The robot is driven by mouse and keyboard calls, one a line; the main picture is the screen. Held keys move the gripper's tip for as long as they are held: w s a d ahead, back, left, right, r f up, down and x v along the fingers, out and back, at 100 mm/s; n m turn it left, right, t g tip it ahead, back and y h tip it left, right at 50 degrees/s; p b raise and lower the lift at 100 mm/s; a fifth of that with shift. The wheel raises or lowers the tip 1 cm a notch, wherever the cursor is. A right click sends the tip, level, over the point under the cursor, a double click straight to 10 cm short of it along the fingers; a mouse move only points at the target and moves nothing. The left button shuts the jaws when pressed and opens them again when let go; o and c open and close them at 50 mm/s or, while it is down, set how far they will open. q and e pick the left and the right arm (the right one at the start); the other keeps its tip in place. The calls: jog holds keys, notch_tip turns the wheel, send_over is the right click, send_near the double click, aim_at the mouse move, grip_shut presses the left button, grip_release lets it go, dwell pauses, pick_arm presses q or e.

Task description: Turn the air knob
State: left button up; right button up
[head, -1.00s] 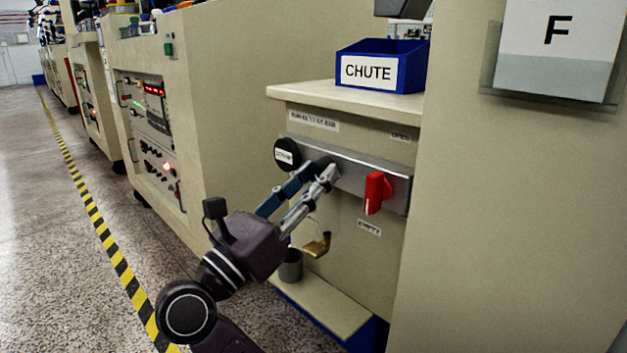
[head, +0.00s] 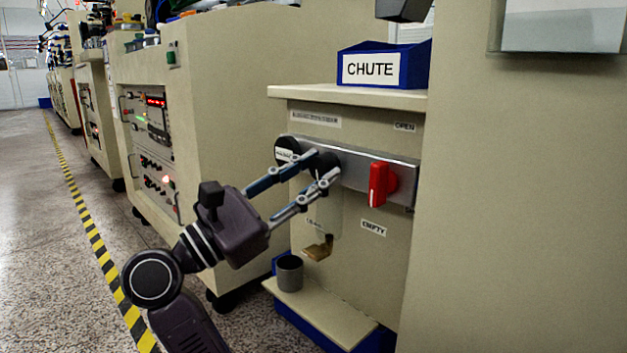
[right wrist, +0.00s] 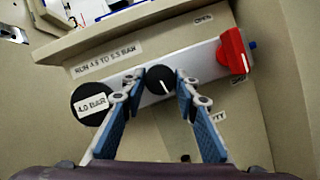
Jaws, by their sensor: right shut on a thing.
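The air knob is a small round black knob (head: 323,163) with a white pointer line, on a grey metal strip (head: 352,170) on the machine front. In the right wrist view the knob (right wrist: 160,79) sits between the two fingertips, its white line close to upright. My right gripper (head: 319,168) is shut on the knob, one finger on each side; it fills the lower part of the right wrist view (right wrist: 160,88). A black gauge disc (right wrist: 91,103) left of the knob reads 4.0 BAR. My left gripper is not in view.
A red lever (head: 379,184) is right of the knob, between OPEN and EMPTY labels. A range label (right wrist: 108,59) reads about RUN 4.5 TO 5.5 BAR. Below are a brass spout (head: 318,250) and a grey cup (head: 289,272). A blue CHUTE bin (head: 383,66) stands above.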

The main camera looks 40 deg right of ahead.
dwell(0.4)
jog(key=o, duration=1.1)
jog(key=shift+o, duration=0.2)
jog(key=v, duration=0.7)
jog(key=shift+a, duration=0.3)
